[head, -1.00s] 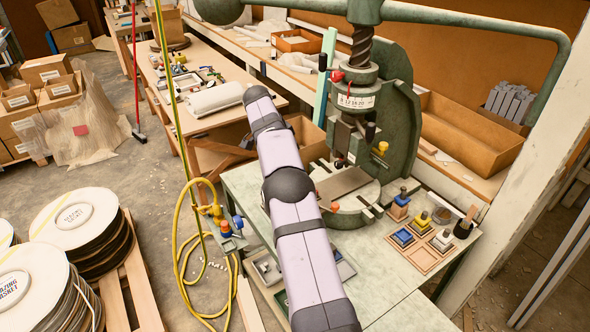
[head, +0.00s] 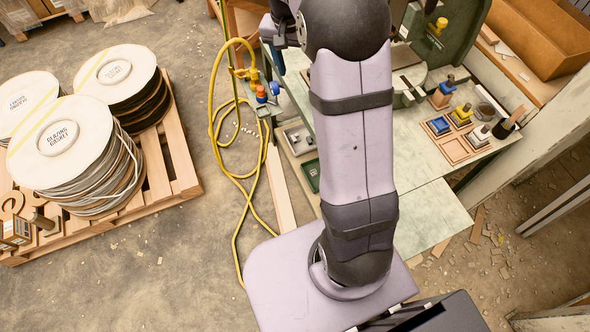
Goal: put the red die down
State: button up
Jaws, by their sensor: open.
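I do not make out the red die in the head view. My arm covers the left and middle part of the bench, so that part is hidden. A wooden die tray (head: 453,149) stands at the bench's right side. It holds a blue die (head: 440,125), a yellow die (head: 463,114) and a pale die (head: 480,134); its front left place is bare wood. My gripper's fingers cannot be made out. Only dark end parts of my arm show at the top, left of my elbow.
The green press (head: 450,25) stands at the back of the bench (head: 425,180). A dark cup (head: 505,128) with a brush is beside the tray. A yellow hose (head: 213,125) lies on the floor at left, near a pallet (head: 183,155) of reels. The bench's front is clear.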

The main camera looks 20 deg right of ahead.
jog(key=s+a+f+n, duration=0.2)
jog(key=s+a, duration=0.1)
jog(key=s, duration=0.5)
jog(key=s+a+f+n+y, duration=0.1)
jog(key=s+a+f+n, duration=0.1)
jog(key=s, duration=0.5)
jog(key=s+a+f+n+y, duration=0.1)
jog(key=s+a+f+n, duration=0.1)
jog(key=s+a+n, duration=0.2)
jog(key=s+a, duration=0.2)
jog(key=s, duration=0.2)
jog(key=shift+s+a+f, duration=0.2)
jog(key=shift+s+f, duration=0.1)
notch_tip(320, 180, down, 10)
jog(key=b, duration=0.9)
jog(key=shift+r+b, duration=0.25)
jog(key=shift+b, duration=0.05)
